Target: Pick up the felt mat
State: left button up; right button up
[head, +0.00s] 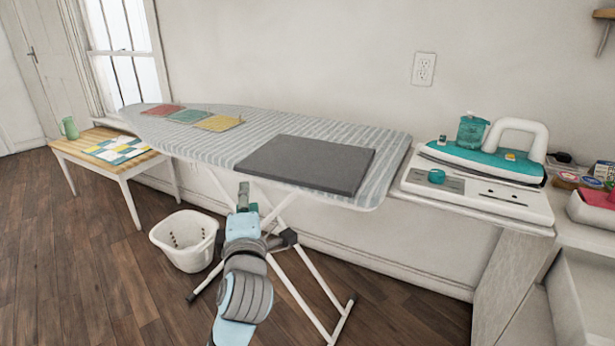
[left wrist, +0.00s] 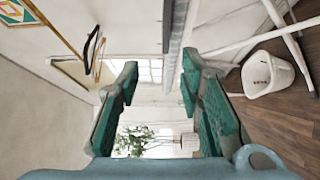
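The felt mat (head: 307,164) is a flat, dark grey slab lying on the right part of the striped ironing board (head: 385,175). Its thin dark edge (left wrist: 168,25) shows at the top middle of the left wrist view, beside the board's pale edge. My left gripper (head: 243,196) is just in front of the board's near edge, left of the mat's near corner and apart from it. In the left wrist view the gripper (left wrist: 160,78) is open, with its teal fingers wide apart and nothing between them. My right gripper is not in view.
Red, green and yellow cloth squares (head: 218,123) lie on the board's far left. A white basket (head: 185,240) stands on the floor left of the board's legs (head: 300,270). An iron (head: 490,160) rests on its station to the right. A low table (head: 75,150) stands at the left.

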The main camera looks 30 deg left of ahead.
aim_at(250, 173)
pick_arm(q)
jog(key=b+x, duration=0.1)
jog(key=x, duration=0.3)
jog(key=b+x, duration=0.1)
jog(key=x, duration=0.3)
jog(key=f+x, duration=0.1)
jog(key=x, duration=0.3)
jog(key=shift+w+d+b, duration=0.2)
jog(key=shift+w+b, duration=0.2)
jog(key=shift+w, duration=0.05)
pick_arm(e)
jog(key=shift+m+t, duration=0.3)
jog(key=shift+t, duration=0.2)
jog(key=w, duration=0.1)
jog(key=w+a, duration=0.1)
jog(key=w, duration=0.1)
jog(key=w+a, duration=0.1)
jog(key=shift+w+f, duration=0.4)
pick_arm(q)
jog(key=shift+d, duration=0.1)
grip_shut()
